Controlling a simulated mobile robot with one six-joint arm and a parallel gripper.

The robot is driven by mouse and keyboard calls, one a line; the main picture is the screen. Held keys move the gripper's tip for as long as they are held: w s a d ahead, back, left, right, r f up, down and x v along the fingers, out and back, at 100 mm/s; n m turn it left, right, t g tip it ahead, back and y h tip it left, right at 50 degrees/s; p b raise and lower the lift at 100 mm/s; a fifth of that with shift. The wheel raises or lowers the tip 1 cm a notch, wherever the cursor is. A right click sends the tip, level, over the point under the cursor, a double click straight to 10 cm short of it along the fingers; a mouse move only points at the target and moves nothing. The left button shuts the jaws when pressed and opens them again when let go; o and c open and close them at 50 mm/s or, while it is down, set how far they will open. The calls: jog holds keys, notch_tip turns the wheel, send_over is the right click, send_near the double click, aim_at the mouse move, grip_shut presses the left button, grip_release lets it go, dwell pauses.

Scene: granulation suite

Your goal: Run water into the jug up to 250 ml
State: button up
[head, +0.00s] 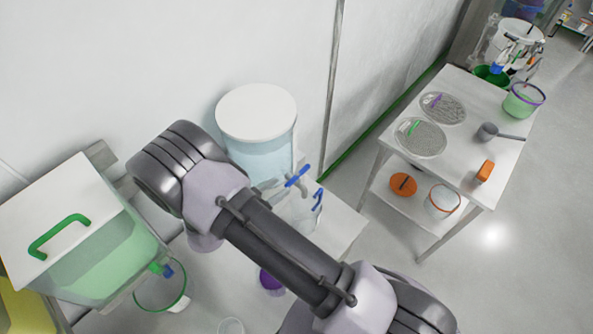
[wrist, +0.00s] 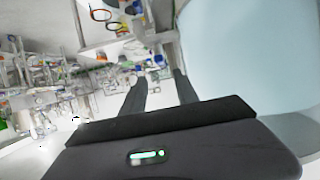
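The water tank (head: 262,155), a clear pale-blue cylinder with a white lid, stands against the wall in the head view. A tap with a blue lever (head: 297,177) is at its lower right. A clear jug (head: 298,212) with a blue handle stands below the tap, partly hidden by my arm. Its water level cannot be read. My gripper (wrist: 160,76) shows in the wrist view with its two dark fingers apart and nothing clearly held. The pale-blue tank wall (wrist: 250,50) fills the right side there. The head view does not show the fingers clearly.
A green-tinted tank (head: 105,255) with a green handle is at left, with a green-rimmed vessel (head: 160,308) below it. A purple object (head: 271,281) is under my arm. A white table (head: 455,150) with sieves and a scoop stands at right. Floor between is clear.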

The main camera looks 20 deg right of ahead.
aim_at(296, 176)
jog(key=p+x, duration=0.1)
jog(key=x, duration=0.7)
jog(key=shift+w+d+f, duration=0.1)
jog(key=shift+w+d, duration=0.15)
jog(key=shift+w+d+f, duration=0.2)
jog(key=shift+d, duration=0.3)
jog(key=shift+w+d+f, duration=0.2)
jog(key=shift+w, duration=0.1)
jog(key=shift+s+a, duration=0.1)
grip_shut()
